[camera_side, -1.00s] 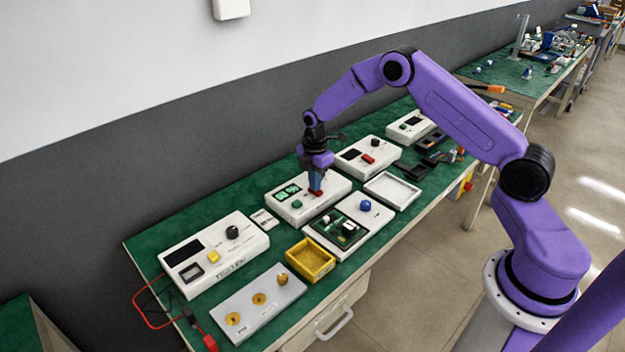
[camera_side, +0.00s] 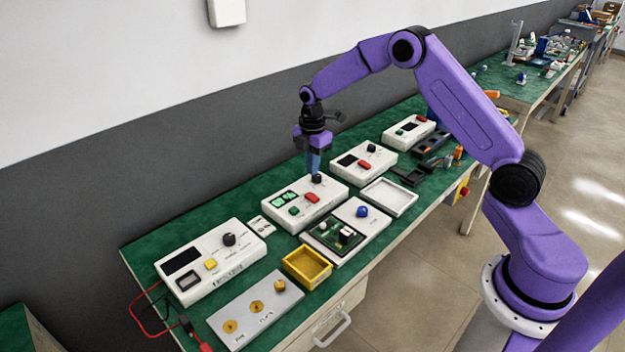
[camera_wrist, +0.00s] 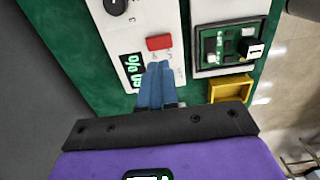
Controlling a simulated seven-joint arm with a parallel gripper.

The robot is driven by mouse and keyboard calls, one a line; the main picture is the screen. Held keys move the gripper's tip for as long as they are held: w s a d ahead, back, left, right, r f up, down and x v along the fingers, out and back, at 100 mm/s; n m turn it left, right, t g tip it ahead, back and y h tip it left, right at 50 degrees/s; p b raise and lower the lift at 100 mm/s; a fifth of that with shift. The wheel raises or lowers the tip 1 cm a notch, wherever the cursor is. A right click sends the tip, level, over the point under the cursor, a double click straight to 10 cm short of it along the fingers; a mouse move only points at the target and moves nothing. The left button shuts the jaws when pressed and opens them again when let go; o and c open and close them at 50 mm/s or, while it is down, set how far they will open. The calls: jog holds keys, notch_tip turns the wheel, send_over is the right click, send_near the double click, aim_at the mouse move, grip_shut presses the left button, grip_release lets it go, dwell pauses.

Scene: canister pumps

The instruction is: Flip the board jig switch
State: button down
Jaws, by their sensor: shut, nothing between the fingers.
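The board jig (camera_side: 372,225) is a white plate at the front middle of the bench in the side view. It carries a green circuit board (camera_side: 326,235), a small black-and-white part (camera_side: 346,237) and a blue knob (camera_side: 362,211). I cannot tell which part is the switch. In the wrist view the board (camera_wrist: 213,42) and the black-and-white part (camera_wrist: 254,49) show at upper right. My gripper (camera_side: 315,174) is shut and empty. It hovers over the white box with green displays, behind the jig; its blue fingers (camera_wrist: 157,66) point down near that box's red button.
The white box (camera_side: 329,200) has a red button (camera_side: 311,198), a green button (camera_side: 294,210) and a black knob (camera_side: 317,180). A yellow tray (camera_side: 307,267) and an empty white tray (camera_side: 389,197) flank the jig. Another instrument (camera_side: 211,262) stands at left.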

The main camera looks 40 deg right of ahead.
notch_tip(320, 180, up, 6)
send_over(315, 197)
jog(key=w, duration=0.1)
jog(key=shift+r, duration=0.15)
jog(key=shift+s, duration=0.4)
dwell(0.3)
jog(key=shift+f, duration=0.2)
notch_tip(315, 197, down, 14)
jog(key=shift+r, duration=0.15)
dwell(0.5)
